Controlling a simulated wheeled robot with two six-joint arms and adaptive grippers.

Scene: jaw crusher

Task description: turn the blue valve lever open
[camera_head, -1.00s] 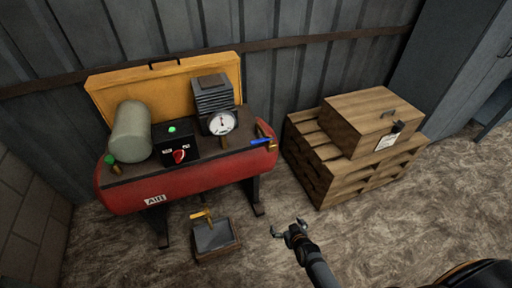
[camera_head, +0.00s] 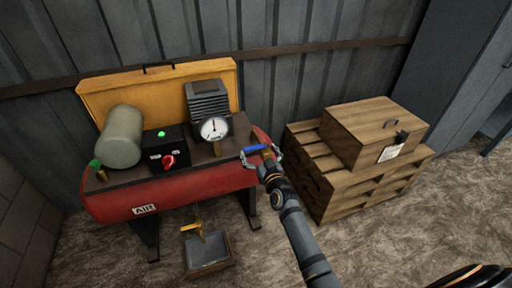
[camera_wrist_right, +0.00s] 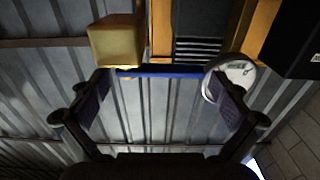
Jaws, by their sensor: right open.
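The blue valve lever (camera_head: 255,149) sticks out at the right end of the red air compressor tank (camera_head: 180,202). My right gripper (camera_head: 262,156) is open at the lever, with its fingers on either side of the lever's end. In the right wrist view the blue lever (camera_wrist_right: 160,71) runs level across the gap between the open fingers of my right gripper (camera_wrist_right: 160,95). A brass block (camera_wrist_right: 116,42) sits at the lever's left end. I cannot tell whether a finger touches the lever. My left gripper is not in view.
A pressure gauge (camera_head: 214,128) and a black switch box (camera_head: 167,148) with a red knob and green light stand on the tank. A wooden crate (camera_head: 368,137) rests on a pallet stack (camera_head: 325,181) to the right. A small tray (camera_head: 208,254) lies on the floor.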

